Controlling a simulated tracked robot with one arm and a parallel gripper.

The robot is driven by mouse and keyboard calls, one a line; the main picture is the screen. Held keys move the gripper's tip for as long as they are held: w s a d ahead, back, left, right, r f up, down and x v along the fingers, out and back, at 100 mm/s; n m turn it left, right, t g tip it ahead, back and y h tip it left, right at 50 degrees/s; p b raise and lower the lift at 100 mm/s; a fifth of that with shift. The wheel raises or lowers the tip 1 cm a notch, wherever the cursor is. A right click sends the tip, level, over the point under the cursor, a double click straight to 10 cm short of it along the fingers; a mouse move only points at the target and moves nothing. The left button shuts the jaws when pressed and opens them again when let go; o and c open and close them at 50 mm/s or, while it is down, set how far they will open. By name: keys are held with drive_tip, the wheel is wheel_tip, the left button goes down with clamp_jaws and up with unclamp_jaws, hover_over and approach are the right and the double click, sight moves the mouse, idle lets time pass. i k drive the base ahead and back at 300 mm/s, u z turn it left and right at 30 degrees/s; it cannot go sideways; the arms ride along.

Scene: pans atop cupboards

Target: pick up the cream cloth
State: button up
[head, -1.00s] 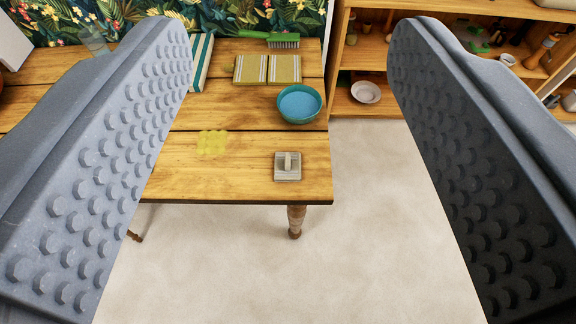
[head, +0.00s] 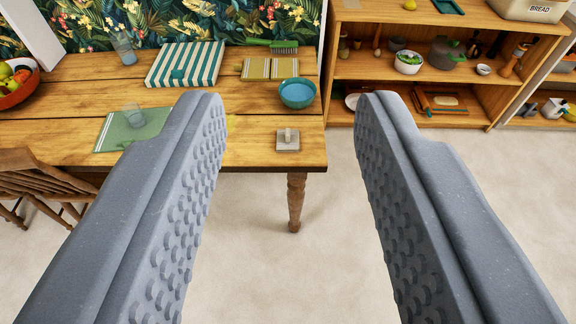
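I cannot make out a plain cream cloth for certain.
The wooden table (head: 75,68) also carries a teal bowl (head: 297,93), a small grey block with a handle (head: 288,140), a green brush (head: 284,46) and glasses. A chair (head: 40,175) stands at front left. Shelves (head: 425,70) stand at right; the floor (head: 330,215) between is clear.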

sight(287, 139)
drive_tip(key=z, duration=0.05)
drive_tip(key=k, duration=0.4)
drive_tip(key=u, duration=0.7)
drive_tip(key=i, duration=2)
drive_tip(key=z, duration=0.7)
